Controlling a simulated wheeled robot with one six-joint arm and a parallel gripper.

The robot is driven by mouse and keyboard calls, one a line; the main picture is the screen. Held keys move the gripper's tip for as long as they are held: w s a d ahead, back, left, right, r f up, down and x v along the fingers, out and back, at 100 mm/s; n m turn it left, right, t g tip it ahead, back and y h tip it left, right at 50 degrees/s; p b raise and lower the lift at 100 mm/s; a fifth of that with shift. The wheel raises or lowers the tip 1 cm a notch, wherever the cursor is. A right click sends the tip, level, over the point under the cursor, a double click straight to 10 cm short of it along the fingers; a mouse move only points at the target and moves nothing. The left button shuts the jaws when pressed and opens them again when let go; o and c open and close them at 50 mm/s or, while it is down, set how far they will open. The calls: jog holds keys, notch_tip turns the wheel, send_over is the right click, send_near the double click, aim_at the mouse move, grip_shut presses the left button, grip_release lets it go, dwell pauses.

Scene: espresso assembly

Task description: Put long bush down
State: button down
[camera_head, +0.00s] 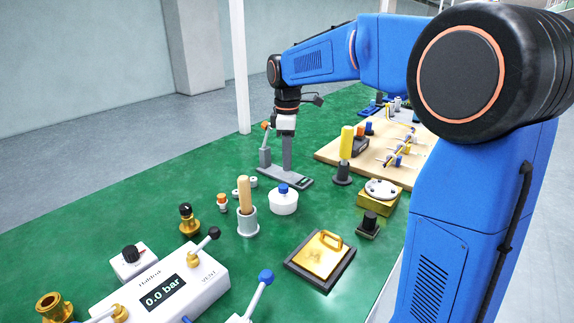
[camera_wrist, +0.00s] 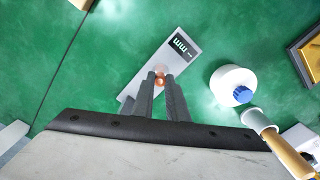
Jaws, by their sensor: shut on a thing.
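My gripper (camera_head: 287,165) points down over the flat grey base of a measuring stand (camera_head: 295,180) on the green table. In the wrist view my gripper's fingers (camera_wrist: 160,80) are close together, shut on a small copper-coloured bush (camera_wrist: 159,81) at their tips. Only a little of the bush shows, so its length is hidden. The stand's base (camera_wrist: 187,58) is directly below, with a dark display reading in mm. I cannot tell whether the bush touches the base. The bush is hidden in the head view.
A white round bottle with a blue cap (camera_head: 284,201) and a wooden-handled tool in a grey cup (camera_head: 247,222) stand nearby. The stand's post with an orange-tipped lever (camera_head: 265,155) rises left of my gripper. A wooden board with parts (camera_head: 335,150) lies to the right.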

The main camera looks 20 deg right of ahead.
jog(key=shift+f, duration=0.95)
jog(key=shift+f, duration=0.1)
jog(key=c, duration=1.7)
grip_release()
jog(key=shift+c, duration=0.2)
notch_tip(320, 180, up, 12)
